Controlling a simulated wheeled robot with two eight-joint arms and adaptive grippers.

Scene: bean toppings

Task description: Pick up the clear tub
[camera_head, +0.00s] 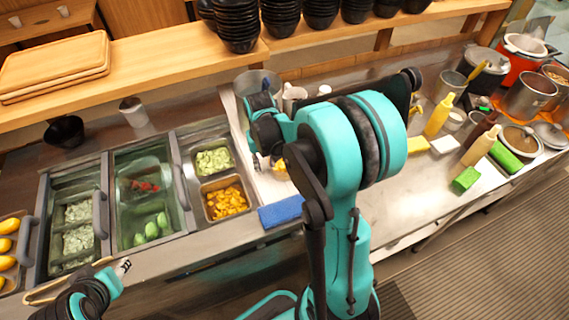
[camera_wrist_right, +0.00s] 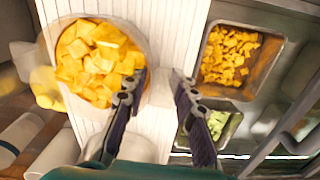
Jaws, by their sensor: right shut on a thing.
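The clear tub (camera_wrist_right: 146,52) is full of yellow cubes and stands over a white slatted surface in the right wrist view. In the head view only a bit of its yellow contents shows behind my right arm. My right gripper (camera_wrist_right: 160,84) has its two dark fingers at the tub's near right side, shut on a pale part of its edge between them. Whether the tub is lifted clear of the surface cannot be told.
Sunk pans of yellow cubes (camera_head: 225,203) and green pieces (camera_head: 214,161) lie left of my right arm. A blue block (camera_head: 281,211) sits at the counter's front edge. Bottles (camera_head: 438,116) and pots stand at right. Stacked black bowls (camera_head: 238,28) line the shelf above.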

